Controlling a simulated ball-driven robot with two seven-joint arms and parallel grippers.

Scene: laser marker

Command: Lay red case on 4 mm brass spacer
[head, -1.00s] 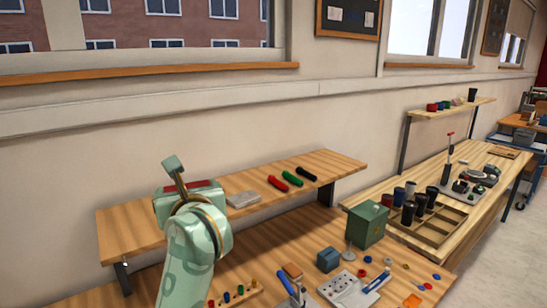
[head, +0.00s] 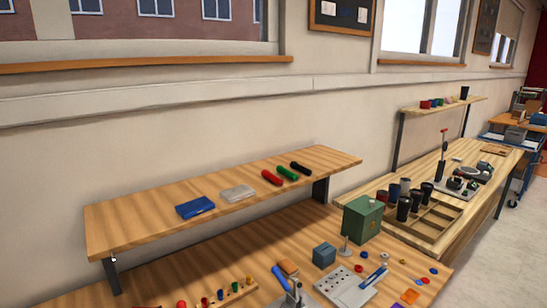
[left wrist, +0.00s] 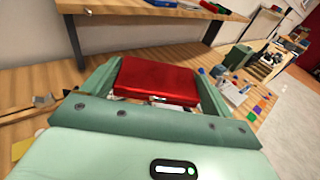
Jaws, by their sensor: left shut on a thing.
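The red case (left wrist: 156,82) is flat and glossy and lies between the two fingers of my left gripper (left wrist: 158,80) in the left wrist view. The gripper is shut on the case and holds it above the workbench (left wrist: 38,85). Neither the held case nor the left gripper can be made out in the head view. I cannot pick out the 4 mm brass spacer with certainty in either view. My right gripper is not in view.
A raised wooden shelf (head: 130,217) holds a blue case (head: 195,207), a clear grey case (head: 237,193) and red, green and black rolls. The bench holds a green box (head: 362,220), a blue-grey block (head: 324,255), a white perforated plate (head: 343,287) and a rack of coloured pegs (head: 240,293).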

